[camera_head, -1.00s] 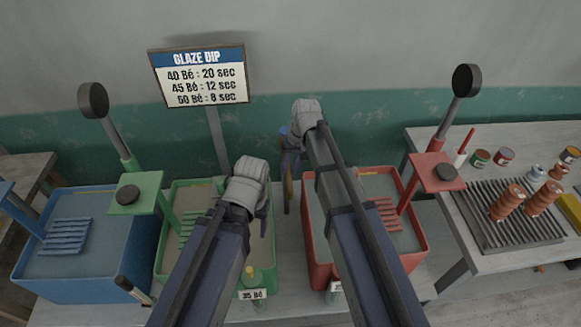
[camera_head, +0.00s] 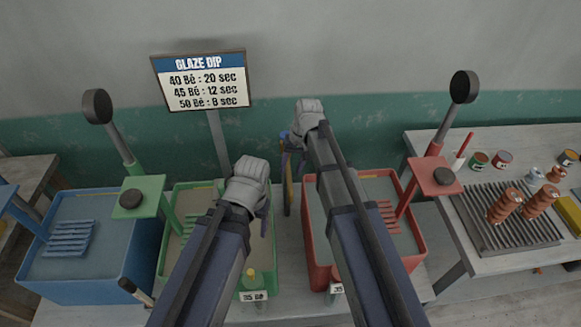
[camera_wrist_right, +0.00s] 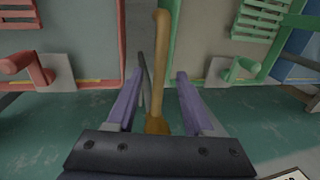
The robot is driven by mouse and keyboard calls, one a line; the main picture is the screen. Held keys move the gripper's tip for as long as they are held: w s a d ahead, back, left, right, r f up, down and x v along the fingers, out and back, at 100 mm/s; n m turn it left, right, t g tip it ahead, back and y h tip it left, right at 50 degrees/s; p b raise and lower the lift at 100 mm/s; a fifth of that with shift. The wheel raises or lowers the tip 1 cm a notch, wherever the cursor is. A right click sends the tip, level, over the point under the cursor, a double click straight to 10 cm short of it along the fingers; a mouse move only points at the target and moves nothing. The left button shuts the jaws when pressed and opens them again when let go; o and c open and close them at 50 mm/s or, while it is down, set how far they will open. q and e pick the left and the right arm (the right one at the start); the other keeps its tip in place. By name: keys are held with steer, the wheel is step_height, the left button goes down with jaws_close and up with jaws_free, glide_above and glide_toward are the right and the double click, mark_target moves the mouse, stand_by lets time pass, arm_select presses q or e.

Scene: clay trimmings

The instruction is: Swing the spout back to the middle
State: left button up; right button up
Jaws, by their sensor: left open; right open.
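The spout (camera_wrist_right: 161,60) is a tan, brass-coloured pipe in the right wrist view. It runs along the gap between the red tank (camera_wrist_right: 62,20) and the green tank (camera_wrist_right: 212,15). In the head view the spout (camera_head: 289,190) shows as a thin yellowish strip between the tanks, partly hidden by my right arm. My right gripper (camera_wrist_right: 154,78) is open, with one purple finger on each side of the spout and visible space between. It also shows in the head view (camera_head: 288,168), mostly hidden. My left gripper (camera_head: 264,220) is open and empty over the green tank.
A blue tank (camera_head: 75,270) stands at the left. Upright posts with dark round heads (camera_head: 97,106) rise behind the tanks. A glaze dip sign (camera_head: 202,82) stands at the back. A table (camera_head: 500,262) at the right holds a rack (camera_head: 520,235), copper-coloured coils and cans.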

steer(key=r+p, duration=0.2)
steer(key=r, duration=0.1)
steer(key=d+r+p, duration=0.1)
steer(key=r+p, duration=0.1)
steer(key=p, duration=0.1)
steer(key=shift+d+r, duration=0.1)
steer(key=shift+r, duration=0.3)
steer(key=s+a+f+n+h+b, duration=0.1)
steer(key=s+f+n+b, duration=0.1)
steer(key=s+f+b, duration=0.5)
steer(key=s+f+n+h+b, duration=0.1)
steer(key=s+f+h+b, duration=0.1)
steer(key=s+f+b, duration=0.5)
steer(key=s, duration=0.6)
steer(key=shift+a+f+n, duration=0.3)
steer(key=shift+a+n, duration=0.1)
stand_by(0.4)
